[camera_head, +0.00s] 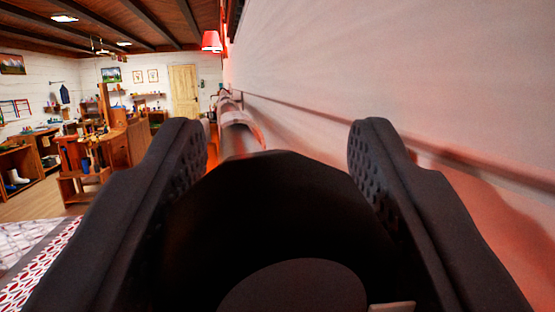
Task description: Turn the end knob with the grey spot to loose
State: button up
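A large black rounded knob (275,200) fills the lower middle of the view, with a slightly angular top edge. A dark grey round spot (293,288) shows on its near face, cut off by the bottom edge. My gripper (278,150) has its two dark fingers wide apart, one on each side of the knob, with dimpled inner pads showing. Gaps show beside the knob's top. Lower down, dark on dark, I cannot tell whether the pads touch it. A pale tube (238,130) runs away beyond the knob.
A white wall with a thin rail (330,123) runs close along the right. A red lamp (211,41) hangs ahead. A patterned bedspread (40,262) lies at lower left. Wooden furniture (105,145) and a door (184,91) stand farther back.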

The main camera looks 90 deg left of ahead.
jog(key=c, duration=0.4)
jog(key=shift+d+n, duration=0.1)
jog(key=shift+n, duration=0.2)
jog(key=shift+f+n+g, duration=0.1)
jog(key=shift+n+g, duration=0.3)
jog(key=shift+n, duration=0.3)
jog(key=shift+n+g+y, duration=0.3)
jog(key=shift+n+g, duration=0.1)
jog(key=shift+n, duration=0.3)
jog(key=o, duration=1)
jog(key=shift+c, duration=0.2)
